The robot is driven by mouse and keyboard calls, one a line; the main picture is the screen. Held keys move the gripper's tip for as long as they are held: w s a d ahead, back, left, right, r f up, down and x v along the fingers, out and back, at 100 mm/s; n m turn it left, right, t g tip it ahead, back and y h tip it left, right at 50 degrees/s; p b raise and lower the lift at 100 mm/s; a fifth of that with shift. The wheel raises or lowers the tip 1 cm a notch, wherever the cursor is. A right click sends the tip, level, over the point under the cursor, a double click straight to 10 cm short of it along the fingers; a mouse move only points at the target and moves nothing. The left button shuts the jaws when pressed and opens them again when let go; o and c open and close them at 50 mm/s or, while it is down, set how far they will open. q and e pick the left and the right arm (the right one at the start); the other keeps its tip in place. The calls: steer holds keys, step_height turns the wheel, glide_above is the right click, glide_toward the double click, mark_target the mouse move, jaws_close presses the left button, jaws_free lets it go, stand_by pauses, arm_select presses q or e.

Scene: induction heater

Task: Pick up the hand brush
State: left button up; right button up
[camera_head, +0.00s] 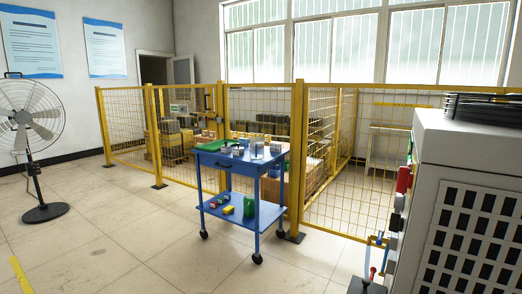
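I cannot make out a hand brush for certain in this view. A blue two-level cart (224,168) stands in the middle of the room with several small items on it. Its top holds a green item, pale containers and a clear jar (257,149); these are too small to identify surely. Its lower shelf holds small red, green and yellow items and a green container (250,205). Neither of my grippers is in view.
Yellow mesh fencing (298,160) runs behind the cart. A black standing fan (30,125) is at the left. A large grey cabinet (431,160) with a dark coil (485,107) on top fills the right side. The floor left of the cart is clear.

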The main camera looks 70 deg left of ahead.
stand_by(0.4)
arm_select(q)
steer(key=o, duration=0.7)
